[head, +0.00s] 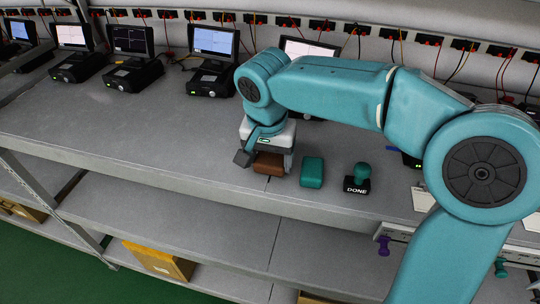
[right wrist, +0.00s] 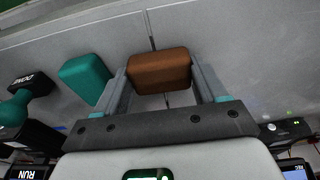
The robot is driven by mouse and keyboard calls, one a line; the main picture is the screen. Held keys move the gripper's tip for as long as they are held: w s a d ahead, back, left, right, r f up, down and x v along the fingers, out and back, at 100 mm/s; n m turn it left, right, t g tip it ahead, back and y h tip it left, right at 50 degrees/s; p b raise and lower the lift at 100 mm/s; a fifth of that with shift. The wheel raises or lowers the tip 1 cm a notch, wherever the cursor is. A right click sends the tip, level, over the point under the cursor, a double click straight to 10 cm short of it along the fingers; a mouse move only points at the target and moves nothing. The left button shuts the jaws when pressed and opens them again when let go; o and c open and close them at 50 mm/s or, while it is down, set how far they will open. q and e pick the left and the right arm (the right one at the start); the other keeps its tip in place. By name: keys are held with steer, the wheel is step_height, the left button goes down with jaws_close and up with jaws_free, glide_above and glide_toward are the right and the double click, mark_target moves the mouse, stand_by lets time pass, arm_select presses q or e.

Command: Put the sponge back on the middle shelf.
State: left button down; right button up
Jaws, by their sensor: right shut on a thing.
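A brown block with rounded edges (head: 268,163), which looks like the sponge, is at the worktop's front part. In the right wrist view the brown block (right wrist: 159,71) sits between the two fingers of my right gripper (right wrist: 160,80). My right gripper (head: 265,158) is shut on it, pointing down in the head view. I cannot tell whether the block touches the worktop or is slightly above it. The middle shelf (head: 190,218) runs below the worktop, its visible part bare. My left gripper is not in view.
A teal block (head: 312,172) lies just right of the brown one, then a teal-handled DONE stamp (head: 360,180). Several devices with screens (head: 211,60) line the back. The worktop (head: 130,125) is clear at left. A cardboard box (head: 160,261) is on the lower shelf.

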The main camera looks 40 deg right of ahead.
mark_target(268, 164)
steer(key=shift+w+f, duration=0.15)
steer(key=shift+f, duration=0.15)
steer(key=o, duration=1)
steer(key=shift+r, duration=0.1)
steer(key=shift+r, duration=0.1)
steer(key=shift+r, duration=0.6)
steer(key=r, duration=0.6)
steer(key=shift+s+a+r, duration=0.2)
steer(key=shift+s+a, duration=0.15)
steer(key=shift+a, duration=0.05)
